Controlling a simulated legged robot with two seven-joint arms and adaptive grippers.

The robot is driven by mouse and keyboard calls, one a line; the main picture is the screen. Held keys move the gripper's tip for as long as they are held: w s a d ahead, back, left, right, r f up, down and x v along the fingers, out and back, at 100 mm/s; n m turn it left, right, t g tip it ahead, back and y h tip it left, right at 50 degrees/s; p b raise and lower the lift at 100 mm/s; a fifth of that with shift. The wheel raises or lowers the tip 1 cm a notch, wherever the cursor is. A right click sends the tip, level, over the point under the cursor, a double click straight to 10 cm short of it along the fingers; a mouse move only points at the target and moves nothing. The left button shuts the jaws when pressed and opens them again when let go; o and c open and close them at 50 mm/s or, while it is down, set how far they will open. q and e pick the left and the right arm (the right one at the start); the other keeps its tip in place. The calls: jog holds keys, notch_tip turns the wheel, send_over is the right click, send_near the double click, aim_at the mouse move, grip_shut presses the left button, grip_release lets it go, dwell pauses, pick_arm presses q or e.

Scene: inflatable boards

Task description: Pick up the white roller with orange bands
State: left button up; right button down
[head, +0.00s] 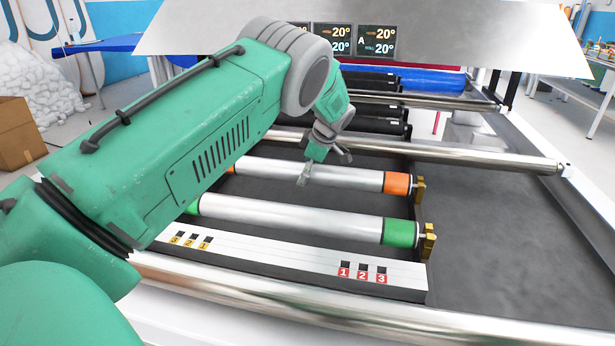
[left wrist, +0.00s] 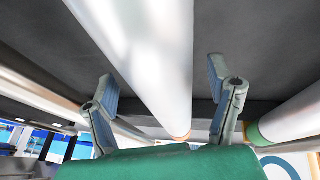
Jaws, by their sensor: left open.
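The white roller with orange bands (head: 350,181) lies across the dark bed in the head view. Its right orange band (head: 397,183) and a brass-coloured end piece show; its left part is mostly hidden behind my left arm. My left gripper (head: 324,166) is just above the middle of this roller, fingers pointing down. In the left wrist view the white roller (left wrist: 150,55) runs between the two spread fingers of the left gripper (left wrist: 165,92), with a gap on each side. The gripper is open and holds nothing. My right gripper is not in view.
A white roller with green bands (head: 290,217) lies parallel, nearer the front. A white numbered rail (head: 300,262) is in front of it. A metal bar (head: 450,153) crosses behind the orange-banded roller. Black rollers (head: 375,110) lie farther back. The dark bed at right (head: 510,240) is clear.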

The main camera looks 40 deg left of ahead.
pick_arm(q)
jog(key=shift+a+f, duration=0.1)
jog(key=shift+f, duration=0.45)
jog(key=shift+r, duration=0.1)
jog(key=c, duration=1.6)
jog(key=shift+a+r, duration=0.1)
grip_shut()
